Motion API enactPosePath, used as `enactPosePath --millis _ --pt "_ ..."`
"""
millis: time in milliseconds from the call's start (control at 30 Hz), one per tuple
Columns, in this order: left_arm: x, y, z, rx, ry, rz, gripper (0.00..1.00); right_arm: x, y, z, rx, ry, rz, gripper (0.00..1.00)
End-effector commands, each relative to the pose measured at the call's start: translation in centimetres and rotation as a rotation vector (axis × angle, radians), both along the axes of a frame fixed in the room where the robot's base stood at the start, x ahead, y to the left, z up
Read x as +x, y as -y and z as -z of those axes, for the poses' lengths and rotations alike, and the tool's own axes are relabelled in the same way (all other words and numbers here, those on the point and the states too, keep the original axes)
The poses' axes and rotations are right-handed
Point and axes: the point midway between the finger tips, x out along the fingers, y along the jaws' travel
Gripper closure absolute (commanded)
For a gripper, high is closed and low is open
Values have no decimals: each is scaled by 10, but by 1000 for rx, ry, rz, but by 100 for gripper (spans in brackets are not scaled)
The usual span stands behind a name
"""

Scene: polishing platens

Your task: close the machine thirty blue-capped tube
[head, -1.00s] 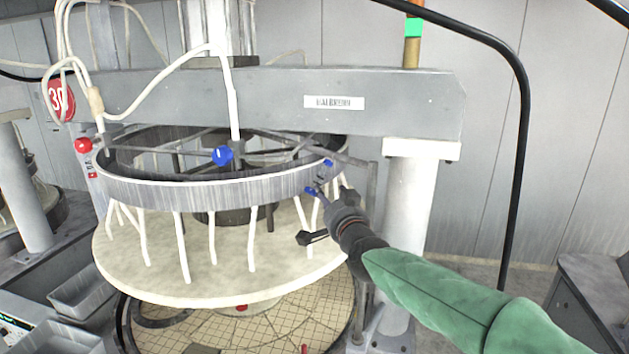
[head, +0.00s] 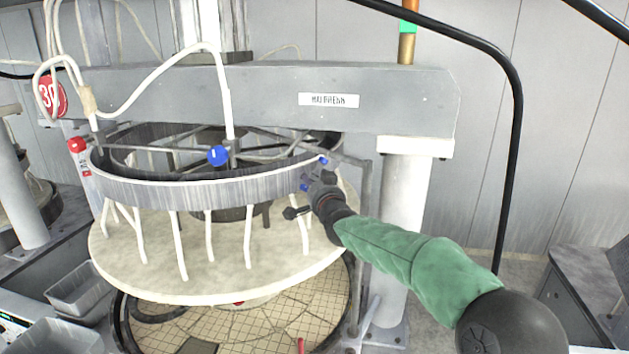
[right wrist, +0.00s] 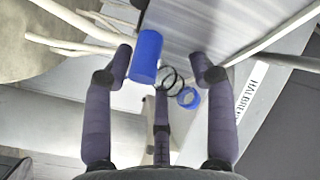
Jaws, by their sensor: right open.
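Machine thirty carries a red sign with 30 (head: 52,96) at the far left in the head view. Small blue parts show at the right end of its ring (head: 200,190), one of them a blue cap (head: 323,160). My right gripper (head: 311,181) is open beside them and hides part of that spot. In the right wrist view, a blue cylinder (right wrist: 147,57) lies between the open fingers (right wrist: 165,72), nearer the left one. Thin dark rings (right wrist: 170,79) and a blue collar (right wrist: 188,97) show beside it. I cannot tell whether the fingers touch them. My left gripper is out of view.
A larger blue knob (head: 218,155) and a red knob (head: 77,145) are on the machine. White tubes (head: 180,245) hang from the ring above a pale round plate (head: 140,285). A grey beam (head: 230,100) and a white column (head: 403,200) stand close behind my right arm.

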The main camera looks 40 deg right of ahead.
Motion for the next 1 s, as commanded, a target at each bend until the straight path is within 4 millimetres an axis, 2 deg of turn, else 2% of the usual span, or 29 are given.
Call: enactPosePath --millis 67,100,267,300,667,867,1000 --pt "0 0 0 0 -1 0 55 0 0 0 0 1 1 44" --pt "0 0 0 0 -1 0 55 0 0 0 0 1 1 49" --pt "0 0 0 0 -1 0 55 0 0 0 0 0 0 94" --pt "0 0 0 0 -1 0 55 0 0 0 0 0 0 100" --pt "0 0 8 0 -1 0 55 0 -1 1 -24 3 -1 100" --pt "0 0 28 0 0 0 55 0 -2 3 -98 8 -1 100" --pt "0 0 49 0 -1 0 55 0 -3 3 -176 15 0 100"
